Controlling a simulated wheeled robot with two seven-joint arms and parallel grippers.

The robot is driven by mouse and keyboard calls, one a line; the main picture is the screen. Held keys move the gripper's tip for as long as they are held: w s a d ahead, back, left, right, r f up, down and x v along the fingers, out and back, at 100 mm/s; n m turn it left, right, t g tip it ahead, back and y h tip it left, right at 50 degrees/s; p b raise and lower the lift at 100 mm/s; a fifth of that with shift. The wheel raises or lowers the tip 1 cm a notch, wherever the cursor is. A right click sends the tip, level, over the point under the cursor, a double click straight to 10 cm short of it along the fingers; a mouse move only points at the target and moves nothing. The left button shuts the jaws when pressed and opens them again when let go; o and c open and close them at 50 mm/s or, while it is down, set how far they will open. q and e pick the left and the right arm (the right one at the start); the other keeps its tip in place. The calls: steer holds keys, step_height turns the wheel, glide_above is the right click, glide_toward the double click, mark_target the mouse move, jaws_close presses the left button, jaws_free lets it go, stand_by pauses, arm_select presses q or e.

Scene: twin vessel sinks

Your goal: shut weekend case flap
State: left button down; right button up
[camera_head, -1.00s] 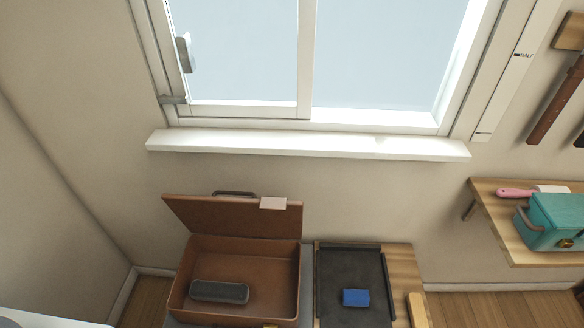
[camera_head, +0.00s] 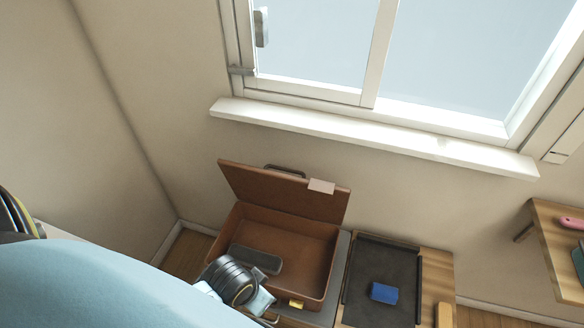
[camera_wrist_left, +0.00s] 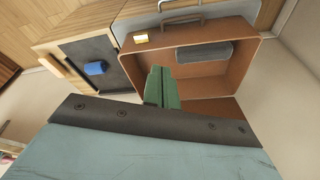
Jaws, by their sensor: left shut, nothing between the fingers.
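The brown weekend case (camera_head: 318,255) stands open at the lower middle of the head view. Its lid flap (camera_head: 265,185) is raised and leans back on the wall side, with a pale tag (camera_head: 321,186) on its edge. A small yellow latch (camera_head: 296,304) is on the front rim. A dark grey block (camera_head: 255,261) lies inside. My left gripper (camera_head: 263,290) is over the case's front left corner, partly hidden by my arm. In the left wrist view its green fingers (camera_wrist_left: 162,84) are shut and empty in front of the case (camera_wrist_left: 240,68). My right gripper is not in view.
A dark tray (camera_head: 400,262) with a blue block (camera_head: 384,292) lies on the wooden top right of the case. A window sill (camera_head: 370,138) runs above the lid on the wall. A wooden shelf (camera_head: 560,245) is at the far right.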

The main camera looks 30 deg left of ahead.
arm_select(q)
steer(key=w+r, duration=0.5)
steer(key=r, duration=0.4)
steer(key=w+a+r+n, duration=0.2)
steer(key=w+a, duration=0.1)
steer(key=w, duration=0.6)
steer(key=w+a+r+n+t+y, duration=0.1)
steer(key=w+a+r, duration=0.25)
steer(key=w, duration=0.45)
steer(key=w+a+r+n, duration=0.15)
steer(key=w+a, duration=0.25)
steer(key=w, duration=0.5)
steer(key=b+x, duration=0.2)
steer(key=x, duration=0.8)
steer(key=shift+d+r, duration=0.1)
